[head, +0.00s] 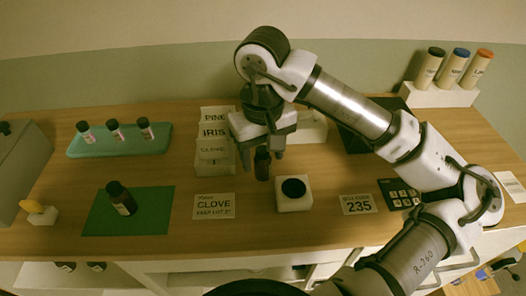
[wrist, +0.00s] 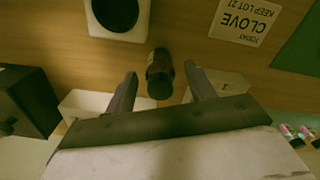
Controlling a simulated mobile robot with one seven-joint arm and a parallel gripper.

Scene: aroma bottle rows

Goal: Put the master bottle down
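A dark bottle (head: 262,163) stands upright on the wooden table, left of and behind a white block with a round black top (head: 293,193). My gripper (head: 262,155) is above it, pointing down, with a finger on either side. In the wrist view the bottle (wrist: 160,74) is between the fingertips of my gripper (wrist: 161,76), with a gap visible on both sides, so the gripper is open around it. Another dark bottle (head: 121,198) stands on a green mat (head: 155,208) at the left. No readable label shows which one is the master bottle.
A teal tray (head: 92,150) with three small bottles is at the back left. A card holder (head: 214,150) stands just left of my gripper. A CLOVE card (head: 213,206), a 235 card (head: 358,204) and a keypad (head: 399,193) lie along the front. A tube rack (head: 438,96) is back right.

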